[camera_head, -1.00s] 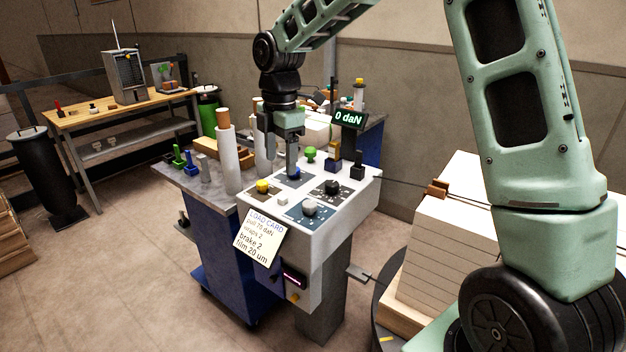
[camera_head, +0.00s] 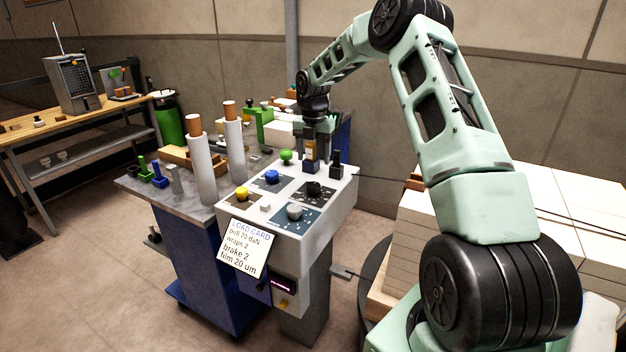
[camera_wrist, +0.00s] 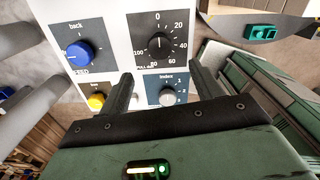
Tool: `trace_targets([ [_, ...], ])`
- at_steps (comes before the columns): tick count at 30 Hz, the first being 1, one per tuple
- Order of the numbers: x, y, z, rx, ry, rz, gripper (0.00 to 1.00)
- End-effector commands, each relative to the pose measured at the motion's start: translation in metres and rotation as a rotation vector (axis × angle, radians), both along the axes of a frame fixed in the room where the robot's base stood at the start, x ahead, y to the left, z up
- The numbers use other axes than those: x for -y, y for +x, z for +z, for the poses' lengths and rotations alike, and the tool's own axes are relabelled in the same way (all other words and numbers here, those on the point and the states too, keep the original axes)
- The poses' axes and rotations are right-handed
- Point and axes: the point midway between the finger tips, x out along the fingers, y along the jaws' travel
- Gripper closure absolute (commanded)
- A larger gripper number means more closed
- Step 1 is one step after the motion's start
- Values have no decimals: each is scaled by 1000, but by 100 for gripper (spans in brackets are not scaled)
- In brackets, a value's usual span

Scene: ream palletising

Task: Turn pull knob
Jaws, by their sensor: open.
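The pull knob is a black round knob (camera_head: 313,188) on a dark dial plate on the white sloped console (camera_head: 262,214). In the wrist view the pull knob (camera_wrist: 158,43) sits within a scale marked from 0 to 100, with 0 at the top; its pointer seems to face 0. My gripper (camera_head: 316,145) is over the back of the console, empty. In the wrist view my gripper (camera_wrist: 163,82) has its fingers wide apart, with the pull knob beyond them and nothing between the tips. The load card (camera_head: 243,245) reads pull 70 daN, wraps 2, brake 2.
Close by are the blue knob (camera_head: 272,176), yellow knob (camera_head: 241,193), grey index knob (camera_head: 294,211) and green button (camera_head: 286,156). A black post (camera_head: 336,166) rises at the console's back right. White film rolls (camera_head: 201,165) stand left; stacked reams are at right.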

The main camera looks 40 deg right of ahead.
Motion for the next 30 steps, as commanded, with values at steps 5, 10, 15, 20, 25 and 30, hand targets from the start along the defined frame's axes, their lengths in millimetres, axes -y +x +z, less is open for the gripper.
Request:
trace_targets([
  [5,-1,-1,-37,-5,2,2,35],
  [10,-2,-1,-68,-3,2,2,35],
  [15,-1,0,-88,-1,0,1,35],
  [20,-1,0,-95,0,0,1,35],
  [25,-1,0,-96,0,-1,1,35],
  [30,-1,0,-96,0,0,1,57],
])
